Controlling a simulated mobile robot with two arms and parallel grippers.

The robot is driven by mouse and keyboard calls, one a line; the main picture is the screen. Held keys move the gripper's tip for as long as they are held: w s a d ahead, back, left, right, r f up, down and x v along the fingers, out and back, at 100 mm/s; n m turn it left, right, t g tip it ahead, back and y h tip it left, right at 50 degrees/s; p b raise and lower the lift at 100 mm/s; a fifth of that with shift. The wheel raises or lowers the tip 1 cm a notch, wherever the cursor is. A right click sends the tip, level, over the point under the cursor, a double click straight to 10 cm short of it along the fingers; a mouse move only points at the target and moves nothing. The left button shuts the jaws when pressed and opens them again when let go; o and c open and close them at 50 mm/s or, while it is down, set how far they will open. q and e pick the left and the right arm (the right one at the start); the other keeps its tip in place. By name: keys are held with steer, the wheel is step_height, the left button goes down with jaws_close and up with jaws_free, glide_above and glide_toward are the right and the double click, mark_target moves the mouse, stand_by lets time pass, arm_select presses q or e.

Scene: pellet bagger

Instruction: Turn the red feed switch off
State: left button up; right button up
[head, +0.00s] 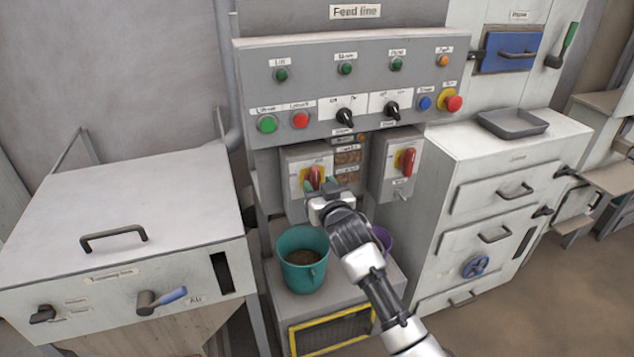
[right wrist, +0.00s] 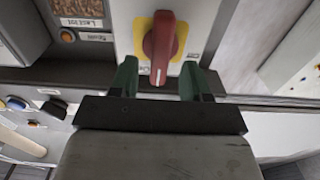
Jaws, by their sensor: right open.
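A red rotary switch handle (head: 316,178) on a yellow plate sits on the left grey switch box under the feed line panel. It also shows in the right wrist view (right wrist: 160,45), roughly upright in the picture. A second red handle (head: 407,161) is on the right switch box. My right gripper (head: 319,187) is at the left switch, partly covering it. In the right wrist view its green fingers (right wrist: 160,78) are open, one on each side of the handle's lower end, with gaps showing. My left gripper is not in view.
Above is the panel (head: 350,85) with buttons, black selector knobs and a red stop button (head: 454,103). A teal bucket (head: 303,260) of pellets and a purple container (head: 383,238) stand below, close to my arm. A white cabinet (head: 505,158) is at right.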

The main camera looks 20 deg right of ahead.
steer(key=shift+w, duration=0.85)
steer(key=shift+c, duration=0.2)
jaws_close()
